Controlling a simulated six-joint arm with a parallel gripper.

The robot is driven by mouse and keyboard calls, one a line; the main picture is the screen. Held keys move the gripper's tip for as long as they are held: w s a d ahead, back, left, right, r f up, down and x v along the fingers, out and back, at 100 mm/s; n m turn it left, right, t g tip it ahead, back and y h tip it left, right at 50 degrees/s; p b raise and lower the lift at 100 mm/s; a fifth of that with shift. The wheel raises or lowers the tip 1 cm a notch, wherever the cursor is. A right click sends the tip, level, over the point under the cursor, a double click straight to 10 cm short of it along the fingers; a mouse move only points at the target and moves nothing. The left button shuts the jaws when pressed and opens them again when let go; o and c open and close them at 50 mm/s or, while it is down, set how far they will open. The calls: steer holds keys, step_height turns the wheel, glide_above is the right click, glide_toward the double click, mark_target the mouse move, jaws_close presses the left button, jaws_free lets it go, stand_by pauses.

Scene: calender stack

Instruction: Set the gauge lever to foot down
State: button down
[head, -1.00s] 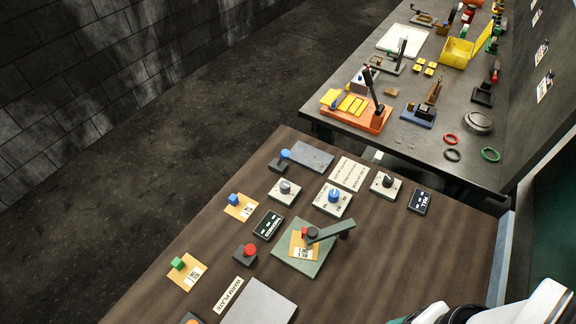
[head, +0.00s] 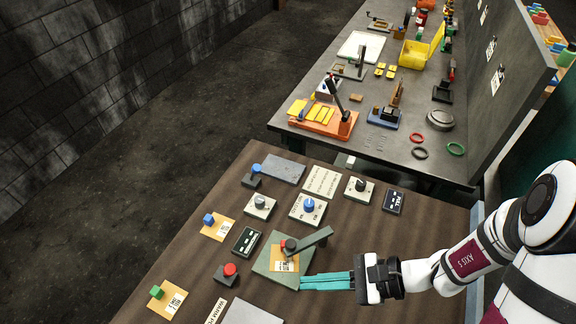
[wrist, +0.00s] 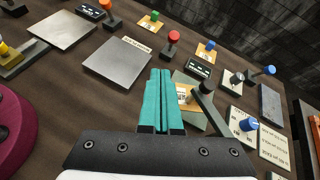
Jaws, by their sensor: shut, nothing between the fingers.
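The gauge is a green plate (head: 266,268) with a dark grey-green lever (head: 312,239) across its far right part. A round dark part sits at the lever's left end, beside a small red part, over a tan label card. The lever's other end reaches past the plate's right edge. In the wrist view the lever (wrist: 213,110) stands right of the teal fingers and partly hides the plate (wrist: 193,118). I cannot tell how high its foot sits. My gripper (head: 302,281) is shut and empty, with its fingertips near the plate's right front edge; it also shows in the wrist view (wrist: 160,72).
A red button (head: 230,269) stands left of the plate. Several knobs, including a blue one (head: 309,204), stand behind it. A grey warm plate (wrist: 117,63) lies in front of the gauge. Brown table top is clear to the right.

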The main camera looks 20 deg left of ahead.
mark_target(229, 273)
steer(key=f, duration=0.1)
steer(key=w+f+m, duration=0.1)
steer(key=f+m+t+y, duration=0.1)
steer(key=shift+w+a+f, duration=0.15)
steer(key=shift+a+f, duration=0.15)
steer(key=shift+a, duration=0.05)
steer(key=x, duration=1)
steer(key=shift+a, duration=0.15)
steer(key=shift+s+a+r, duration=0.25)
steer(key=shift+a+r, duration=0.05)
steer(key=shift+a, duration=0.3)
steer(key=shift+s+a+r, duration=0.2)
steer(key=shift+a+r, duration=0.05)
steer(key=shift+a, duration=0.35)
steer(key=shift+s+a+r, duration=0.1)
steer(key=shift+a+r, duration=0.1)
steer(key=shift+a, duration=0.25)
steer(key=shift+a+r, duration=0.1)
